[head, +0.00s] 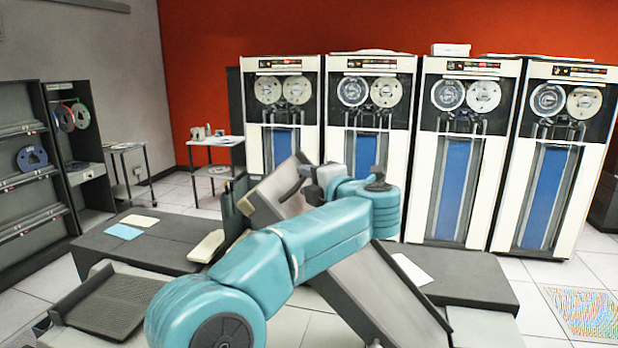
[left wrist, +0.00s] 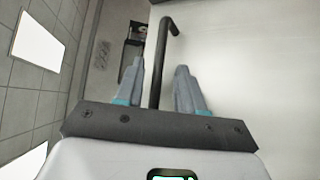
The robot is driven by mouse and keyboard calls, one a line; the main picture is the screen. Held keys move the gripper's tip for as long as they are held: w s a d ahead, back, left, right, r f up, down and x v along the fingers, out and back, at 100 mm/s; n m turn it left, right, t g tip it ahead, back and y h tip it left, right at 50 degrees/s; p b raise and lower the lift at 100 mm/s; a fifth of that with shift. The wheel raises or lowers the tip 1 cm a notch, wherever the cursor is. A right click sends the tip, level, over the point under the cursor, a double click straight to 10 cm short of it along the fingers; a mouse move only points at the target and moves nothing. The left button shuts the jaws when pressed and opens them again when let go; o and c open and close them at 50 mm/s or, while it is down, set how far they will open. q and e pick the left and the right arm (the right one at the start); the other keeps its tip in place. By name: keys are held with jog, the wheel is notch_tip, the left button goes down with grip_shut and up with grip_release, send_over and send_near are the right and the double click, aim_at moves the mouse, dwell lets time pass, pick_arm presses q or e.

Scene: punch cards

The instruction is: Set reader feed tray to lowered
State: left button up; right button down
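A tilted grey panel with a dark edge (head: 262,200), which looks like the reader feed tray, stands raised behind my left arm in the head view. My arm hides part of it. My left gripper (head: 310,172) is beside its upper right side. A dark curved handle (head: 291,190) shows there. In the left wrist view, a black bent rod (left wrist: 158,75) lies between the two grey fingers of my left gripper (left wrist: 160,64). The fingers are apart, with gaps on both sides of the rod. My right gripper is not in view.
Several tape cabinets (head: 285,120) stand along the red wall. A low dark desk (head: 150,240) carries papers at the left. A sloped grey panel (head: 375,290) lies right of my arm. A ridged tray (head: 110,305) is at the lower left. Tiled floor is free at right.

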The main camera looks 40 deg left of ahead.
pick_arm(q)
jog(key=shift+s+r, duration=0.15)
jog(key=shift+s, duration=0.15)
jog(key=shift+s+a, duration=0.1)
jog(key=shift+c, duration=1.2)
grip_shut()
jog(key=shift+w, duration=0.2)
jog(key=s+a+f+n+h+b, duration=0.15)
jog(key=s+a+f+b, duration=0.25)
jog(key=a+f+b, duration=0.45)
jog(key=s+a+f+n+h+b, duration=0.15)
jog(key=s+a+f+b, duration=0.35)
jog(key=f, duration=0.6)
jog(key=a+f+h+b, duration=0.1)
jog(key=a+f, duration=0.1)
jog(key=f, duration=0.6)
jog(key=s+a+f+n+h+b, duration=0.1)
jog(key=a+f+b, duration=0.1)
jog(key=f, duration=0.6)
jog(key=s+a+f+n+h+b, duration=0.1)
jog(key=a+f+b, duration=0.1)
jog(key=f, duration=0.6)
jog(key=shift+s+a+t+h, duration=0.25)
jog(key=shift+a+t+h, duration=0.15)
jog(key=shift+a, duration=0.2)
jog(key=shift+d+f, duration=0.1)
jog(key=shift+f, duration=0.45)
